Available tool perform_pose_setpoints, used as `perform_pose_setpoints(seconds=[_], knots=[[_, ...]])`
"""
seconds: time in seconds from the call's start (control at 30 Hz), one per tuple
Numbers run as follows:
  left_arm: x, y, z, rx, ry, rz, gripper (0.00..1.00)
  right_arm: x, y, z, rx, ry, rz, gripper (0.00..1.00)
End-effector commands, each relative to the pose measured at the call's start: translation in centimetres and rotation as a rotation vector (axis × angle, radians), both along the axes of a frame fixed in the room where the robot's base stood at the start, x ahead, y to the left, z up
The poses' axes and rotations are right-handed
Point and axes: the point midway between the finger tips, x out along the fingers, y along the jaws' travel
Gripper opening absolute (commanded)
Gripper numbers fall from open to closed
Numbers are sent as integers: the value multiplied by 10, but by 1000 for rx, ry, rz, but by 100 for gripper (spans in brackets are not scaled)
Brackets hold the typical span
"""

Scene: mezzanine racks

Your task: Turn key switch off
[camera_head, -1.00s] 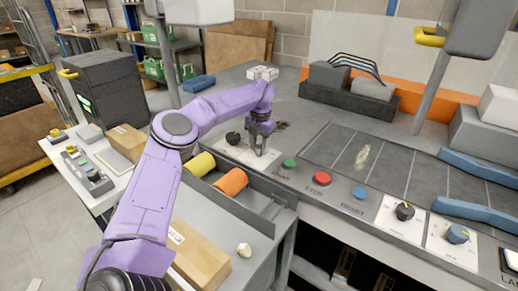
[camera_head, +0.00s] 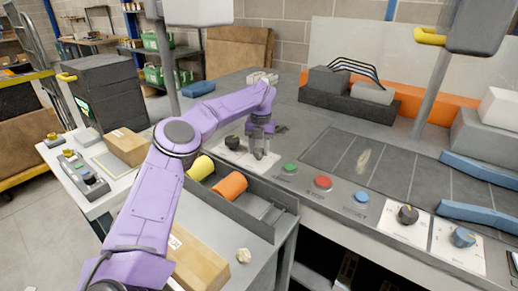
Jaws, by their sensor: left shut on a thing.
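My left arm comes in from the left, and its gripper (camera_head: 259,150) points down over a white plate (camera_head: 231,153) at the left end of the grey control panel. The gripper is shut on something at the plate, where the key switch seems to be. The gripper's fingers hide the switch itself, so its turn cannot be read. A black knob (camera_head: 232,142) stands just left of the gripper on the same plate. My right gripper is not in view.
Green (camera_head: 289,169), red (camera_head: 323,183) and blue (camera_head: 361,195) buttons line the panel edge right of the gripper. A grey tray (camera_head: 262,222) with yellow and orange rolls lies in front.

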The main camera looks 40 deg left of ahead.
Motion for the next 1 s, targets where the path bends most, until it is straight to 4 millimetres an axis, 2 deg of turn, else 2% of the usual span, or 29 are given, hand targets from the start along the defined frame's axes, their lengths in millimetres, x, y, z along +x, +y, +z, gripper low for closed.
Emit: perform_pose_setpoints(seconds=[0.2,0.23,0.3,0.57,0.67,1.0], knots=[[1,1,2,3,-5,1,11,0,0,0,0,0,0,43],[1,1,2,3,-5,1,48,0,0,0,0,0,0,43],[1,1,2,3,-4,0,67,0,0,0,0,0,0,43],[0,0,1,1,-2,0,67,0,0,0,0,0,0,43],[1,0,9,1,-3,-1,67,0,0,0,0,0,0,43],[3,-3,86,2,-5,1,67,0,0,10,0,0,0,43]])
